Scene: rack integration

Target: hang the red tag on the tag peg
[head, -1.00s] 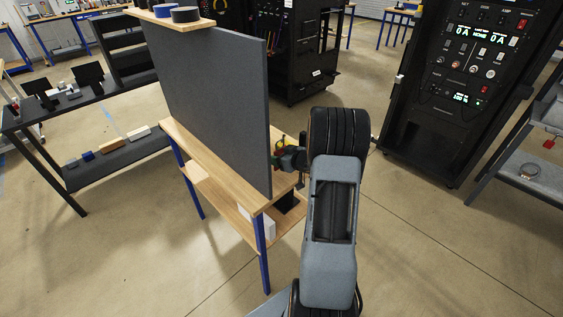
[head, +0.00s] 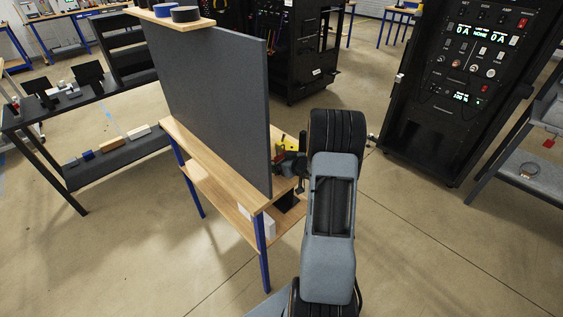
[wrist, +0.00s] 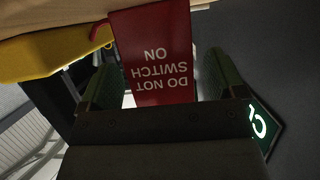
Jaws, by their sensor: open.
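A red tag (wrist: 155,55) with white lettering "DO NOT SWITCH ON", upside down in the wrist view, lies between the fingers of my gripper (wrist: 163,85). My gripper is open, with a visible gap between the tag and the right finger. In the head view my gripper (head: 284,164) is low beside the right edge of the grey panel, over the wooden bench, and small and partly hidden by my arm. Another small red tag-like piece (head: 549,142) hangs at the right shelf in the head view. I cannot make out the tag peg.
The grey upright panel (head: 215,100) stands on the wooden bench (head: 220,165), close to my gripper. A yellow object (wrist: 50,52) is left of the tag, with a curved red piece (wrist: 97,30) beside it. A black rack (head: 470,90) stands at right, with open floor between.

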